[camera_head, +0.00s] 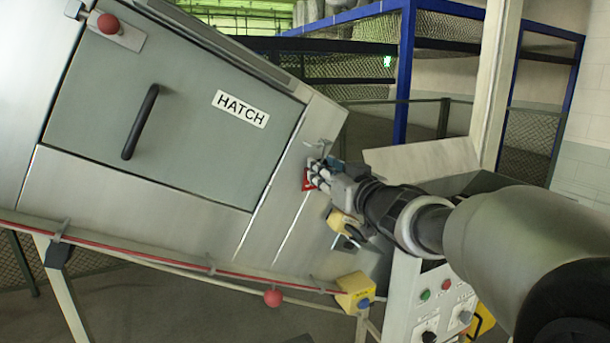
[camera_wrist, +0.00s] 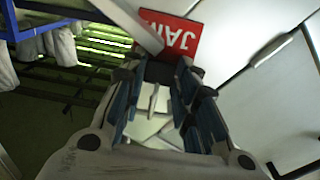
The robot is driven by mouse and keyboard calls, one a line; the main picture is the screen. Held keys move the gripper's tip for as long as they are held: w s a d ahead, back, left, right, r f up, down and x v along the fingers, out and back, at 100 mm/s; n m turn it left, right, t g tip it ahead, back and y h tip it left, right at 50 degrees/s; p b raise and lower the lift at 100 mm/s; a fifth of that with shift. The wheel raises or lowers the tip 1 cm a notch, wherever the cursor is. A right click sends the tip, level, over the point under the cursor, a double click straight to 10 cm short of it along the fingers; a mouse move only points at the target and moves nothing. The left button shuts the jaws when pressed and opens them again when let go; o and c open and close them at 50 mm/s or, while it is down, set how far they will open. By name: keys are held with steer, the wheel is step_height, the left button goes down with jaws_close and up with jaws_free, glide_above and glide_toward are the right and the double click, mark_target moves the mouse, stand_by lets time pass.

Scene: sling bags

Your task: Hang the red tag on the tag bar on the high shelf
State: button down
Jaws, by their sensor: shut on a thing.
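The red tag (camera_head: 307,180) is at the lower right edge of the grey hatch machine in the head view. In the wrist view the tag (camera_wrist: 182,38) shows red with white letters, upside down, just beyond my fingertips. My gripper (camera_head: 318,175) is shut on the tag; its fingers (camera_wrist: 162,75) close at the tag's edge in the wrist view. A small grey bar (camera_head: 317,145) sticks out from the machine just above the tag. I cannot tell whether the tag touches it. No high shelf can be made out for certain.
The hatch door (camera_head: 185,110) has a black handle (camera_head: 140,122). A yellow box (camera_head: 355,292) and a control box with buttons (camera_head: 432,305) stand below my arm. A blue frame (camera_head: 404,75) is behind. White bags (camera_wrist: 62,45) hang at left in the wrist view.

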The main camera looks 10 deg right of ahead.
mark_target(323, 155)
steer(key=shift+r, duration=0.15)
steer(key=shift+s+r+p, duration=0.2)
steer(key=shift+r+p, duration=1.2)
steer(key=shift+r, duration=0.2)
steer(key=shift+s+f, duration=0.15)
steer(key=v, duration=0.3)
steer(key=shift+s+d+f, duration=0.2)
steer(key=shift+s, duration=0.1)
steer(key=shift+p+v, duration=0.55)
steer(key=shift+v, duration=1.2)
steer(key=shift+w, duration=0.1)
